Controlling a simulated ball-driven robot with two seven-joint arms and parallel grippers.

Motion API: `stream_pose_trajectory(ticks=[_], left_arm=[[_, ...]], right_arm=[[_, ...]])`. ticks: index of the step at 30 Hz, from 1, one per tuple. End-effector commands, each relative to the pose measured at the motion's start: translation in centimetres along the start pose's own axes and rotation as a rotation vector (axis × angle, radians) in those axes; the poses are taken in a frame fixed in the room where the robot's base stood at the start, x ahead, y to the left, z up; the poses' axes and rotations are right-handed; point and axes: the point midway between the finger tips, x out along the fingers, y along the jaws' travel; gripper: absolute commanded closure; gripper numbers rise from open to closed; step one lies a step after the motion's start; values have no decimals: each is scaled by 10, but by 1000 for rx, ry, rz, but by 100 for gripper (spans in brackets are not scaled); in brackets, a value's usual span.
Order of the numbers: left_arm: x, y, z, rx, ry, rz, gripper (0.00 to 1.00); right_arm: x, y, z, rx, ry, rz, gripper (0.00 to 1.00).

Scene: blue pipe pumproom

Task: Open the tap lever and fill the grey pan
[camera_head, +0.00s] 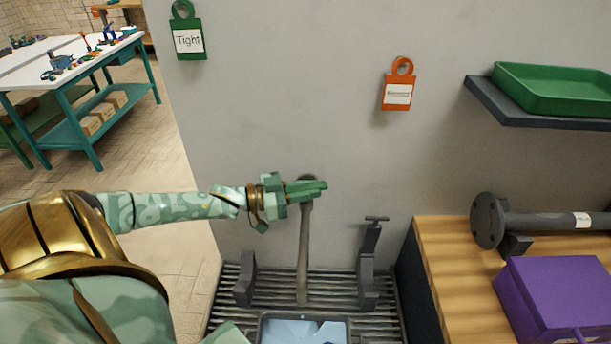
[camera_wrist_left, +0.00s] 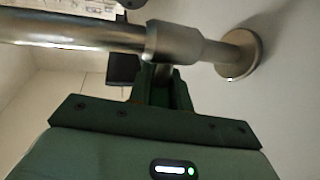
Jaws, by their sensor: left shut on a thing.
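The tap's grey metal pipe (camera_head: 304,250) runs out from the wall in the head view. In the left wrist view the tap pipe (camera_wrist_left: 85,33) ends at a round wall flange. My left gripper (camera_head: 306,189) is at the wall end of the tap, its green fingers shut; in the wrist view its fingers (camera_wrist_left: 164,88) close just beside the pipe's collar. The tap lever is hidden, seemingly between the fingers. The grey pan (camera_head: 285,317) is at the bottom edge, partly cut off, with a pale blue surface inside. My right gripper is out of view.
The pan is over a slatted grate (camera_head: 335,288) with dark uprights on either side. A wooden bench at right holds a purple box (camera_head: 555,295) and a flanged pipe (camera_head: 545,220). A green tray (camera_head: 555,88) sits on a wall shelf. Green and orange tags hang on the wall.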

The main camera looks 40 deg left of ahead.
Motion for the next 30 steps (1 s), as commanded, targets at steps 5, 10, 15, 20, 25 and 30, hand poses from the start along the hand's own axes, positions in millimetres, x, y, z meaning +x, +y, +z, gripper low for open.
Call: stream_pose_trajectory(ticks=[5,10,15,20,25,30], left_arm=[[0,0,0,0,2,1,66],[0,0,0,0,2,1,58],[-2,0,0,0,1,2,58],[-20,0,0,-2,-3,1,58],[-64,0,0,-1,-7,0,58],[-111,0,-1,-2,-5,0,58]], right_arm=[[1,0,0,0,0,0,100],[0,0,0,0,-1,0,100],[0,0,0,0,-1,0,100],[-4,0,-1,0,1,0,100],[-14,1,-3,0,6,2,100],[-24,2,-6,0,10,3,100]])
